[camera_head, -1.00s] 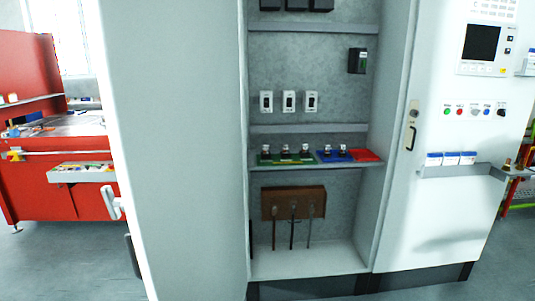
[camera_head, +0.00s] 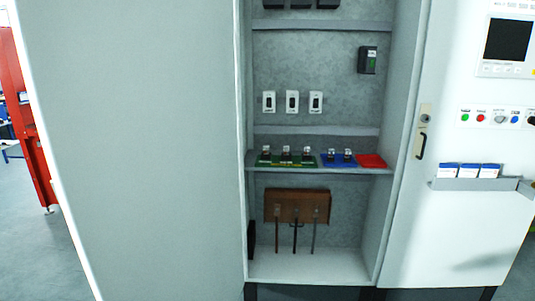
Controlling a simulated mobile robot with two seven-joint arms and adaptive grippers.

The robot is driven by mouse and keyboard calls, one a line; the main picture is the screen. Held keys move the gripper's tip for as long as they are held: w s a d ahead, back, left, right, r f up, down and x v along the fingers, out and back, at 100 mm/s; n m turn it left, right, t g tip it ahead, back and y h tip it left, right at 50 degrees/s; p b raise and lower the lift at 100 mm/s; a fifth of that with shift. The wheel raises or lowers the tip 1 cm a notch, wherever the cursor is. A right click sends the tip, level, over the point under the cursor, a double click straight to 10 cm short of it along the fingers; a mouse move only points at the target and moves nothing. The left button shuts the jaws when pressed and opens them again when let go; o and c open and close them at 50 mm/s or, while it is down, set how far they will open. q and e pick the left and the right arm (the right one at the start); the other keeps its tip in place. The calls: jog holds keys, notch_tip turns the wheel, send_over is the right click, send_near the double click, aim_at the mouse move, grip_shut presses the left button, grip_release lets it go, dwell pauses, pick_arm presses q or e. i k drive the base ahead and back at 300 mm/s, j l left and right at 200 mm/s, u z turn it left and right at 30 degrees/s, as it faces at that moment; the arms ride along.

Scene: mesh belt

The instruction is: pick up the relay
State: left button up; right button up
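An open cabinet stands ahead. On its middle shelf (camera_head: 320,171), small dark-and-light parts (camera_head: 286,152) stand in a row on a green tray (camera_head: 275,163), and two similar parts (camera_head: 347,154) stand on a blue tray (camera_head: 339,163). These small parts may be relays; they are too small to tell for sure. A red tray (camera_head: 371,160) beside them looks empty. Neither of my grippers is in view.
Three white switch modules (camera_head: 292,101) are on the back panel. A brown block (camera_head: 297,205) with three rods is below the shelf. The large open door (camera_head: 140,150) fills the left. The right door (camera_head: 455,230) carries buttons, a screen and a ledge (camera_head: 470,184) with white-and-blue boxes.

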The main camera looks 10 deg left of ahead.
aim_at(266, 149)
jog(key=i+l+u, duration=0.1)
jog(key=l, duration=0.2)
jog(key=i+l+u, duration=0.1)
jog(key=l, duration=0.2)
jog(key=l+u, duration=0.1)
jog(key=l, duration=0.25)
jog(key=i+l+u, duration=0.35)
jog(key=i+l, duration=0.45)
